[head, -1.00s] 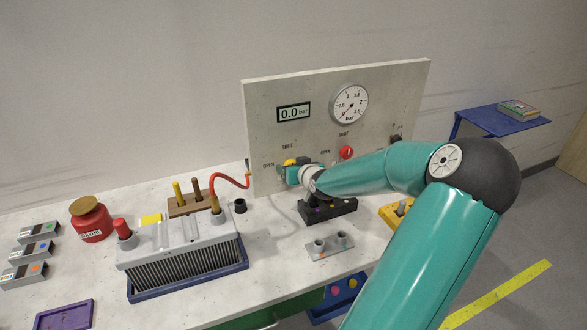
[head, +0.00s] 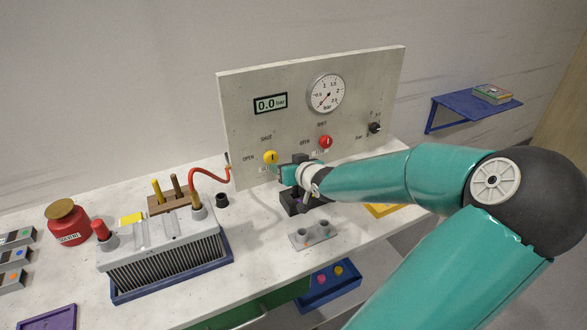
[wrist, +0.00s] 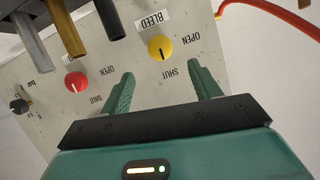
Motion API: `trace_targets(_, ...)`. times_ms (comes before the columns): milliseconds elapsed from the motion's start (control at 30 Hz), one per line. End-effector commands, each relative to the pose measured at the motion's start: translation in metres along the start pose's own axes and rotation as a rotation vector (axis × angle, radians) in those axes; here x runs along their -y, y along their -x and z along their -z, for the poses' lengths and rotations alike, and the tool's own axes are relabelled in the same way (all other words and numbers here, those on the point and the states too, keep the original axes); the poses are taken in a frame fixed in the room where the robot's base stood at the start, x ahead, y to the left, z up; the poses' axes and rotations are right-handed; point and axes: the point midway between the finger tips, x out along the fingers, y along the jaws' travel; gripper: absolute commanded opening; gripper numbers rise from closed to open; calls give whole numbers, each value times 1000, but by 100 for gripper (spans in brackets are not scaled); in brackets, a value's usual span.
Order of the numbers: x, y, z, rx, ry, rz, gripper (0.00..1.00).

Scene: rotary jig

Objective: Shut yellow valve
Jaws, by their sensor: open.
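The yellow valve (head: 270,157) is a round knob on the upright panel, and it also shows in the wrist view (wrist: 160,48). Its dark mark points toward the SHUT label, which is above it in the head view and below it in the upside-down wrist view. The OPEN label is to its side. My gripper (wrist: 164,78) is open and empty. Its two fingers are apart on either side of the knob's line, with the knob beyond the tips and not touched. In the head view my gripper (head: 283,172) is just below and right of the knob.
A red knob (head: 325,142) and a black knob (head: 375,128) are right of the yellow one. The display (head: 270,103) reads 0.0 bar. A dark block with posts (head: 296,202) stands below my gripper. A red cable (head: 212,176) runs at the panel's left edge.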

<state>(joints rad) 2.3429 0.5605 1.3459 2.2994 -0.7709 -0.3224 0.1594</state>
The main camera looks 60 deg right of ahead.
Motion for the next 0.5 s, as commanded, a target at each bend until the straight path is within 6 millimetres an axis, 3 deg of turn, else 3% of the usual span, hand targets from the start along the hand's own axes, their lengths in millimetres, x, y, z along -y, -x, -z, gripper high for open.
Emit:
trace_targets(200, -1, 22, -1, 0, -2, -2, 62)
trace_targets(500, 0, 36, 0, 1, 2, -1, 62)
